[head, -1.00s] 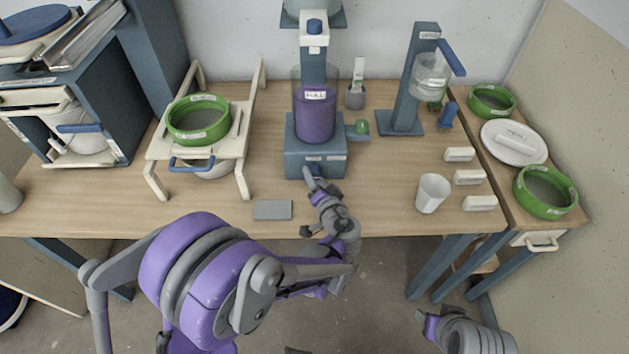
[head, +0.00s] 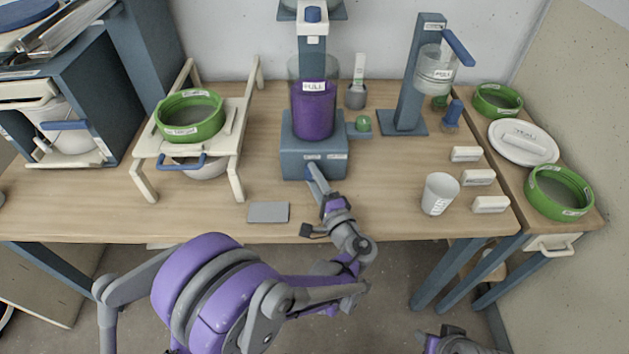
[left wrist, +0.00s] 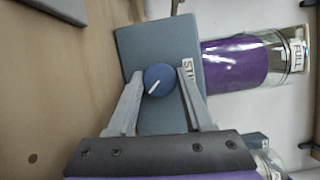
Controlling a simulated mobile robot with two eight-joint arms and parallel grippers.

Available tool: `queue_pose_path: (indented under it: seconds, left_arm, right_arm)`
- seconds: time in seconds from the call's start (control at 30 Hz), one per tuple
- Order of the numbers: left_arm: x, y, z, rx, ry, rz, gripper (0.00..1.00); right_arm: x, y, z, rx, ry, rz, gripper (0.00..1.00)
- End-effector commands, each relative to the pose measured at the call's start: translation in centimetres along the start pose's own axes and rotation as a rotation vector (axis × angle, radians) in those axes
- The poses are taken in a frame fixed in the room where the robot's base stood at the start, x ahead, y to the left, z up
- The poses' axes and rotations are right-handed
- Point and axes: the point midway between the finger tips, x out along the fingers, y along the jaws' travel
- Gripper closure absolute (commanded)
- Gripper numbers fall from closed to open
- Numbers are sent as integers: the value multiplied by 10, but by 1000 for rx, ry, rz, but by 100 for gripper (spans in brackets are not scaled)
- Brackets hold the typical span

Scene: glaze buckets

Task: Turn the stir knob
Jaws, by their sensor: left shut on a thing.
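The stir knob is a round blue dial (left wrist: 160,79) with a white pointer line, on the front of the blue-grey mixer base (head: 298,162). In the left wrist view its pointer slants toward the lower left. My left gripper (head: 312,172) is at the front of the base, with one finger on each side of the knob, shut on it. In the head view the fingers mostly hide the knob. A label partly reading "STI" (left wrist: 189,72) sits beside it. A clear container of purple glaze (head: 314,108), labelled "FULL", stands on the base. My right gripper (head: 440,338) is low at the bottom edge, its fingers unclear.
A grey plate (head: 268,212) lies left of my left gripper. A white cup (head: 439,194) and several white labelled blocks (head: 478,178) are to the right. A cream stand (head: 237,150) with a green-rimmed sieve (head: 190,116) is on the left.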

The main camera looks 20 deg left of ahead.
Motion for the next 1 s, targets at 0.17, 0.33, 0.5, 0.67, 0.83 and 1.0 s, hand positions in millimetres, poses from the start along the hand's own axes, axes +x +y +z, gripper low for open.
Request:
queue_pose_path:
  seconds: [0.17, 0.33, 0.5, 0.67, 0.83, 1.0]
  left_arm:
    - [0, 2, 0, 65, -1, -26, 100]
    - [0, 1, 0, 97, -2, -39, 100]
    - [0, 0, 0, 106, -2, -43, 100]
    - [0, 0, 0, 106, -2, -43, 100]
    - [0, 0, 0, 106, -2, -43, 43]
    - [0, 0, 0, 106, -2, -43, 19]
  right_arm:
    - [6, 0, 2, 0, -2, 0, 50]
    - [8, 0, 3, 0, -3, 0, 50]
    - [9, 0, 3, 0, -3, 0, 50]
    - [8, 0, 3, 0, -3, 0, 50]
    - [8, 0, 3, 0, -3, 0, 50]
    - [8, 0, 3, 0, -3, 0, 50]
